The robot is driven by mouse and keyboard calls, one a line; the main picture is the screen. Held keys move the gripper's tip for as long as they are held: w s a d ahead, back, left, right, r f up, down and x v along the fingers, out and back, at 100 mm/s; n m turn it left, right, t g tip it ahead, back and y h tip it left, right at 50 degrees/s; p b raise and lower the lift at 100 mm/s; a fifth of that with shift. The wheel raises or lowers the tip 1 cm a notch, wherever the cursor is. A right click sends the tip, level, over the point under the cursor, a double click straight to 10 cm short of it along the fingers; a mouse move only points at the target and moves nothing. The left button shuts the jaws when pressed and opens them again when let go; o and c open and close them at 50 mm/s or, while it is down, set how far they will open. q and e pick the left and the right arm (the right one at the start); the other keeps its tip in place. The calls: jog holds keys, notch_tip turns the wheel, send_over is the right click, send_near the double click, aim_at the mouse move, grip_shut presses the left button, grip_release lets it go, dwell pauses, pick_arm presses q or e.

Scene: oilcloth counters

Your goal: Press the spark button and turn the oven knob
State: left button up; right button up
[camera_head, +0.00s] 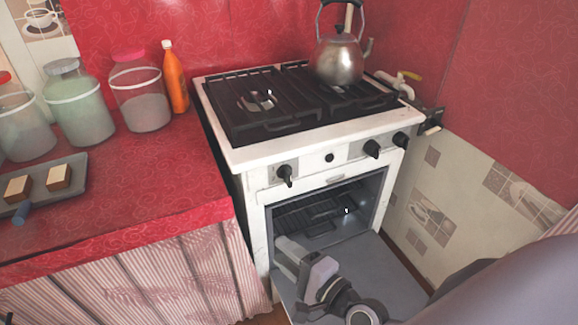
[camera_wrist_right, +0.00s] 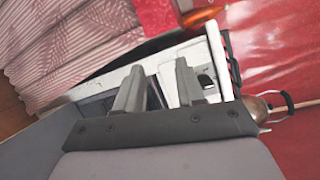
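The white stove (camera_head: 250,158) has a front panel with a black knob (camera_head: 285,174) at the left, two more black knobs (camera_head: 372,148) at the right, and a small round black button (camera_head: 329,158) between them. Which knob is for the oven I cannot tell. The oven door (camera_head: 365,265) hangs open. My right gripper (camera_head: 287,252) is in front of the oven opening, below the left knob and apart from the panel. In the right wrist view its two fingers (camera_wrist_right: 160,66) are spread with nothing between them. My left gripper is not in view.
A kettle (camera_head: 340,62) stands on the back right of the black grates (camera_head: 250,100). Left of the stove, a red counter (camera_head: 150,180) holds jars (camera_head: 143,100), an orange bottle (camera_head: 175,80) and a tray (camera_head: 75,168). A tiled wall (camera_head: 445,195) is close on the right.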

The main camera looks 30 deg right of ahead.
jog(key=w+d+r+m+t+h+p, duration=0.25)
jog(key=w+d+r+m, duration=0.2)
jog(key=m, duration=0.55)
jog(key=m+h, duration=0.4)
jog(key=m, duration=0.5)
send_near(291, 176)
jog(key=w, duration=0.2)
jog(key=shift+g+y, duration=0.25)
jog(key=shift+g, duration=0.1)
jog(key=shift+w+d+r, duration=0.1)
jog(key=shift+w, duration=1.05)
jog(key=shift+w+d+r, duration=0.1)
jog(key=shift+w+d, duration=0.05)
jog(key=shift+w, duration=1)
jog(key=shift+w+d+r, duration=0.1)
jog(key=shift+w, duration=1)
grip_shut()
